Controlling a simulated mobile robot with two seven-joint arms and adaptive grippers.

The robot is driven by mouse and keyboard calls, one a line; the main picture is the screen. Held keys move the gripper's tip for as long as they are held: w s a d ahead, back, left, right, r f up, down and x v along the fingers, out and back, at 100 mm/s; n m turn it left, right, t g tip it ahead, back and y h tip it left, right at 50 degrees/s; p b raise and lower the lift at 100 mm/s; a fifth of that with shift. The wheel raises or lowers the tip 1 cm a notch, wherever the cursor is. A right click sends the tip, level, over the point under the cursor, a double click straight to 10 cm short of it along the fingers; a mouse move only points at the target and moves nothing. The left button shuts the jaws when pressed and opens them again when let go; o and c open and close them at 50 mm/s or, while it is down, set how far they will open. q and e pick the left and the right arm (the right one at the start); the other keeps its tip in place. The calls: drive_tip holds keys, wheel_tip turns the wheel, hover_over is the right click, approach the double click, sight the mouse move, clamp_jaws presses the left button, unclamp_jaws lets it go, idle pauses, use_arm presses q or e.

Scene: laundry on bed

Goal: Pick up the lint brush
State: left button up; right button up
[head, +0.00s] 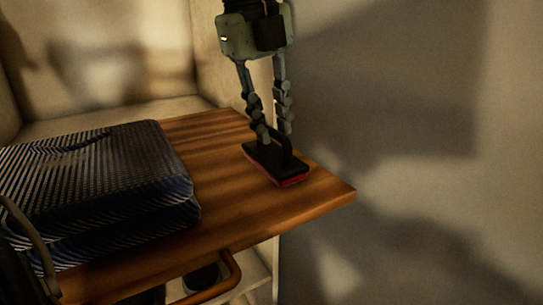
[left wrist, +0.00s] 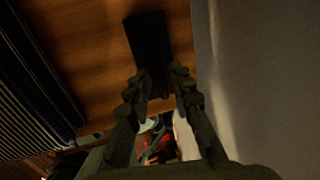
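The lint brush (head: 275,163) lies on the wooden top near its right end. It has a black back, a dark raised handle and a red underside. My left gripper (head: 275,137) points down at it from above, with its fingertips at the handle, one on each side. In the left wrist view the black brush (left wrist: 148,38) stretches away from my left fingertips (left wrist: 163,85), which are a short gap apart. The frames do not show whether the fingers press on the handle. My right gripper is not in view.
Dark striped folded cloth (head: 95,185) lies on the wooden top (head: 235,215) left of the brush. A bare wooden strip separates them. A plain wall (head: 420,130) stands to the right. A curved wooden bar (head: 225,283) and a pale shelf (head: 258,275) show below the top.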

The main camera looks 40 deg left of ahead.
sight(273, 148)
use_arm(q)
drive_tip(key=shift+w+d+f, duration=0.1)
drive_tip(key=shift+w+f, duration=0.05)
drive_tip(key=shift+f, duration=0.5)
drive_tip(key=shift+w+f, duration=0.1)
drive_tip(key=shift+f, duration=0.5)
clamp_jaws()
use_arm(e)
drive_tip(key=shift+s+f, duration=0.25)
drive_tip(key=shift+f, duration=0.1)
use_arm(q)
drive_tip(key=shift+r, duration=0.1)
